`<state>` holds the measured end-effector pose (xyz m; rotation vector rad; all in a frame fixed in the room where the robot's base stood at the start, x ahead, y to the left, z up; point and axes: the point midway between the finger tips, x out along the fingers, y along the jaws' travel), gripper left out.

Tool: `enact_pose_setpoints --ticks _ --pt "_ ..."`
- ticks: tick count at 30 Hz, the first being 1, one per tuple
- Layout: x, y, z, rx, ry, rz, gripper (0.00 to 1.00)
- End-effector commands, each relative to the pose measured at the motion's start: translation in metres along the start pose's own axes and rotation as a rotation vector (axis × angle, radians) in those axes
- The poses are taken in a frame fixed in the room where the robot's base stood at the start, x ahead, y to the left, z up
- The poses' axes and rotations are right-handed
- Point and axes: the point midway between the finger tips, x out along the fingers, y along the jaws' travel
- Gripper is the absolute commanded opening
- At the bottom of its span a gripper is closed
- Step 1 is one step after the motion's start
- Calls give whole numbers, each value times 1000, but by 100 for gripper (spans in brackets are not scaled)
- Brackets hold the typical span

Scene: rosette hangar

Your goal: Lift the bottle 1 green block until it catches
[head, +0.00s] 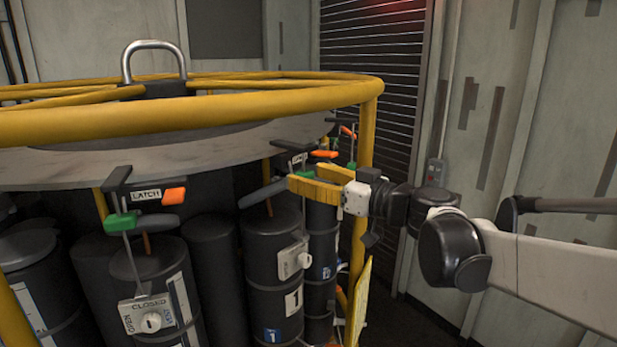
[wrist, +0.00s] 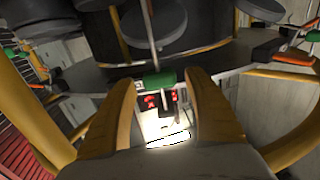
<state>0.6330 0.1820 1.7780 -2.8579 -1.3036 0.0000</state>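Bottle 1 (head: 262,270) is a dark cylinder with a "1" label, standing under the yellow ring frame. Its green block (head: 281,168) shows only as a small patch beside my gripper's fingers. My gripper (head: 300,184) reaches in from the right with its two yellow fingers apart. In the wrist view the green block (wrist: 159,82) sits on a thin rod, at the opening between the fingertips of my gripper (wrist: 164,84). Narrow gaps show on both sides of the block, so the fingers do not look closed on it. The catch above it is partly hidden.
A yellow ring (head: 200,108) and upright post (head: 363,150) stand close to my wrist. A neighbouring bottle (head: 158,275) at left has its own green block (head: 121,222) and orange latch block (head: 174,195). A lifting shackle (head: 153,48) tops the frame.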

Motion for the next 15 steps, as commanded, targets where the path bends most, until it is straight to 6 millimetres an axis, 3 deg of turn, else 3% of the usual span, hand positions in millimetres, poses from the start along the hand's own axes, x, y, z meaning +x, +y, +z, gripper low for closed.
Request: enact_pose_setpoints --ticks 15 --pt "-38 0 0 0 0 2 61"
